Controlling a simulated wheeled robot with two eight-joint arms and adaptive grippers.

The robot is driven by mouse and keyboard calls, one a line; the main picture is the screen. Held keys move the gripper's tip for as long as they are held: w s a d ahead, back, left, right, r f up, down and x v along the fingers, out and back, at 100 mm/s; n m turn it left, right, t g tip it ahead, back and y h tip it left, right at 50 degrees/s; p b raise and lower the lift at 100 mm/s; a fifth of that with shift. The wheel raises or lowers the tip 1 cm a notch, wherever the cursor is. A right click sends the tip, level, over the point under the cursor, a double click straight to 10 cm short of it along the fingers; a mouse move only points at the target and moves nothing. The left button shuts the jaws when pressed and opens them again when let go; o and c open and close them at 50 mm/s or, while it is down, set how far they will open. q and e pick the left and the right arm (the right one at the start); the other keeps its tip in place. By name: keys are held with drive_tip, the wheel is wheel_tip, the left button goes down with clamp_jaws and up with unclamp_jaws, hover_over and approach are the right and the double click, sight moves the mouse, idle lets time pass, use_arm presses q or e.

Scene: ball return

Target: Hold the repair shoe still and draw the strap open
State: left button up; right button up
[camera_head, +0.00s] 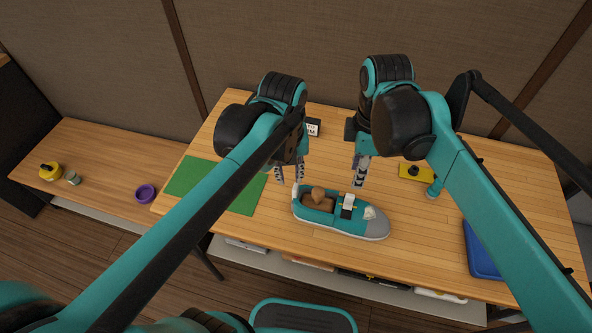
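The repair shoe (340,224) is teal with a grey toe and pale sole. It lies on the wooden table, toe to the right. A white strap (347,206) crosses its upper; whether its end is loose is too small to tell. A brown piece (318,196) sits in the shoe's opening. My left gripper (289,178) is above and left of the heel, its fingers apart with nothing between them. My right gripper (359,182) points down just behind the strap and appears clear of it. Its fingers overlap in this view, so their opening is unclear.
A green mat (188,180) lies at the left, partly behind my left arm. A blue tray (481,252) and a yellow plate (411,171) are at the right. A purple ring (146,193) lies on the side table. Table around the shoe is clear.

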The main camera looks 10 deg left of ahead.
sight(296, 187)
use_arm(q)
drive_tip(key=m, duration=0.1)
drive_tip(key=d+m, duration=0.1)
drive_tip(key=m, duration=0.1)
drive_tip(key=shift+w+d+m+g, duration=0.2)
drive_tip(key=shift+w+m+g, duration=0.1)
drive_tip(key=shift+m+g, duration=0.1)
drive_tip(key=shift+f, duration=0.15)
wheel_tip(296, 187, down, 8)
drive_tip(key=shift+r, duration=0.25)
clamp_jaws()
use_arm(e)
drive_tip(key=shift+o, duration=0.4)
